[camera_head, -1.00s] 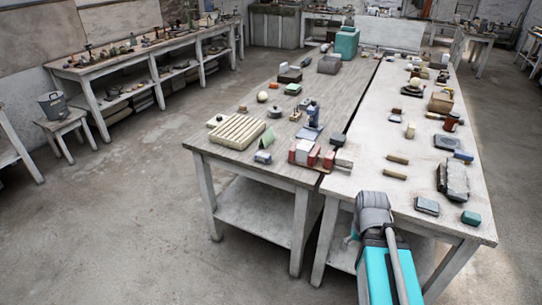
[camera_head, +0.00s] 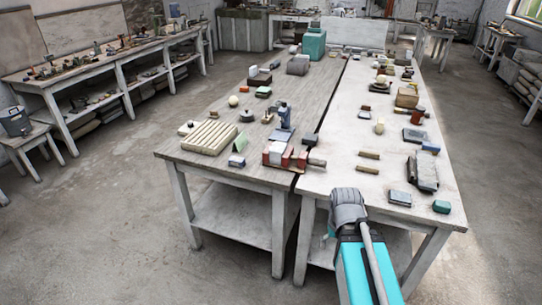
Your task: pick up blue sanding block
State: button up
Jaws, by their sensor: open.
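A small blue block (camera_head: 237,161) with a pale side lies near the front edge of the left table, in front of a green wedge (camera_head: 239,145). A flat blue block (camera_head: 430,147) lies on the right table, behind a dark grey rough slab. A grey-blue flat block (camera_head: 400,198) lies near the right table's front edge. I cannot tell which of these is the sanding block. My arm, grey and turquoise, shows at the bottom in front of the right table. My gripper's fingers do not show.
The left table (camera_head: 222,168) and right table (camera_head: 332,180) stand side by side with a narrow gap. A slatted cream block (camera_head: 209,137), red-and-white blocks (camera_head: 283,156) and a teal block (camera_head: 441,207) lie near the front.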

aim_at(235, 161)
jog(key=k, duration=0.65)
jog(key=u, duration=0.55)
jog(key=i, duration=1.45)
jog(key=z, duration=0.5)
